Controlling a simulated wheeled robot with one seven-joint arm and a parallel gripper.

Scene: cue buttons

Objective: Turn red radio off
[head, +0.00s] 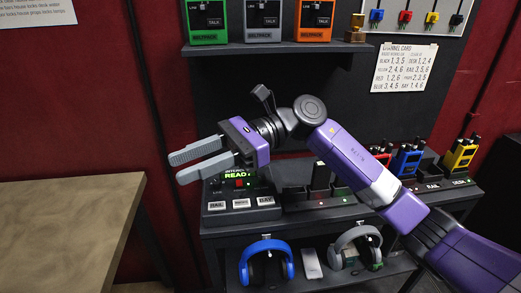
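A red radio (383,155) stands upright in the charger row on the right part of the dark shelf, left of a blue radio (408,160) and a yellow radio (460,156). My arm passes in front of it and hides its lower part. Its knob and switch position are too small to tell. My gripper (179,167) is far to the left of the red radio, above the left end of the shelf. It points left, its two grey fingers are apart, and nothing is between them.
An intercom panel (241,204) with a green display sits below my gripper. Black radios (320,178) stand in chargers mid-shelf. Above is a shelf with green, grey and orange beltpacks (262,22). Headphones (266,262) lie below. A wooden table (60,235) is at left.

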